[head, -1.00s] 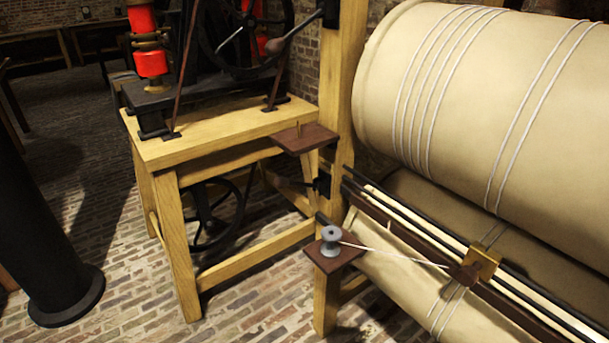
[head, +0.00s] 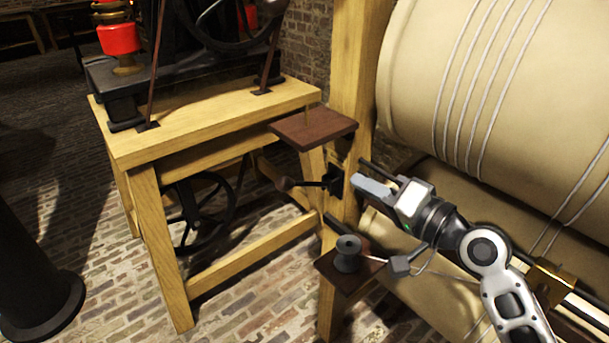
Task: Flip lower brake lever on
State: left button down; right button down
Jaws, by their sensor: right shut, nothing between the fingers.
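The lower brake lever (head: 306,184) is a thin black rod with a dark round knob (head: 284,184) at its left end. It comes from a black mount (head: 334,181) on the wooden post and points left, nearly level, below the brown shelf. My right gripper (head: 370,189) is shut and empty. In the picture its tip lies just right of the mount, on the far side from the knob; whether it touches the mount cannot be told. My left gripper is not in view.
The wooden post (head: 358,70) and brown shelf (head: 315,127) stand close to the lever. A spool (head: 347,254) sits on a lower bracket (head: 346,275), under my right arm. The large cream roller (head: 490,90) fills the right. A wooden bench (head: 205,120) stands left.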

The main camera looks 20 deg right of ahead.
jog(key=p, duration=0.1)
send_over(307, 183)
jog(key=v, duration=0.3)
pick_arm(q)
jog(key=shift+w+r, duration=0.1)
pick_arm(e)
jog(key=a+f, duration=0.2)
jog(key=f, duration=0.1)
jog(key=shift+s+a, duration=0.35)
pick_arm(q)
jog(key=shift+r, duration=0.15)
